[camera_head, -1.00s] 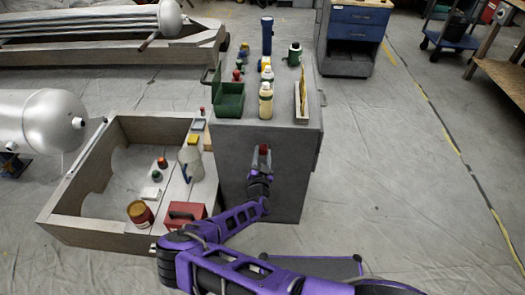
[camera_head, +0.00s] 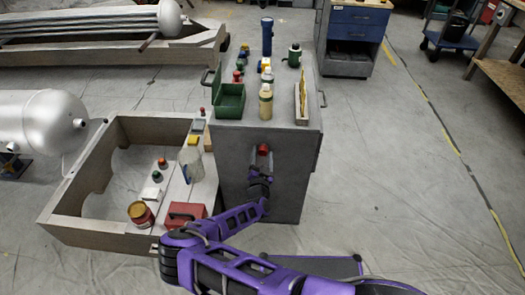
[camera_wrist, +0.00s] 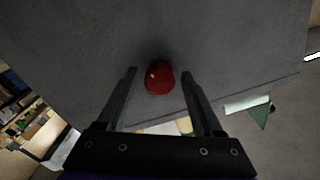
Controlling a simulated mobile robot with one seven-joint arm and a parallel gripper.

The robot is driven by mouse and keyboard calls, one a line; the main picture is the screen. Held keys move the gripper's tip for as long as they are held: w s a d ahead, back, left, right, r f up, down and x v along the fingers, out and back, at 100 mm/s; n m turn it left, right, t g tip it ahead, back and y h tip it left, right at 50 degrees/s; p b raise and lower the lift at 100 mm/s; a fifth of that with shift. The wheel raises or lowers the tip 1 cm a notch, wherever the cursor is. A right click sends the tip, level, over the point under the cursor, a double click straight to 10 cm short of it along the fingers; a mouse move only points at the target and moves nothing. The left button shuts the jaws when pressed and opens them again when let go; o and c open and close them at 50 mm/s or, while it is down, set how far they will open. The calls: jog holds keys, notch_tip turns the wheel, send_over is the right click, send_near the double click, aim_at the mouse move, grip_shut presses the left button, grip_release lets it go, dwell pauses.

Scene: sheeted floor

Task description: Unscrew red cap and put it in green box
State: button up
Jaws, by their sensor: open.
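A round red cap (camera_head: 263,150) sits at the front face of the grey cabinet, below its top. It also shows in the wrist view (camera_wrist: 159,78), close to the grey surface. My gripper (camera_wrist: 159,74) is open, with one finger on each side of the cap and a visible gap to both. In the head view my gripper (camera_head: 262,157) is in front of the cabinet, reaching up to the cap. The green box (camera_head: 229,101) is an open bin on the left front of the cabinet top. Its inside looks empty from here.
The cabinet top (camera_head: 283,118) holds a cream bottle (camera_head: 265,102) right of the green box, several small coloured items behind, and a tray (camera_head: 301,102) at the right. A wooden crate (camera_head: 85,208) with a red box (camera_head: 186,214) stands at the left.

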jog(key=m, duration=0.1)
jog(key=m+p, duration=0.1)
jog(key=m, duration=0.1)
jog(key=m+p, duration=0.1)
jog(key=m, duration=0.1)
jog(key=shift+r, duration=0.3)
jog(key=m+p, duration=0.2)
jog(key=m, duration=0.2)
jog(key=m+p, duration=0.2)
jog(key=m, duration=0.4)
jog(key=shift+f+p, duration=0.1)
jog(key=shift+p, duration=0.2)
jog(key=m, duration=0.3)
jog(key=shift+f+p, duration=0.15)
jog(key=shift+p, duration=0.25)
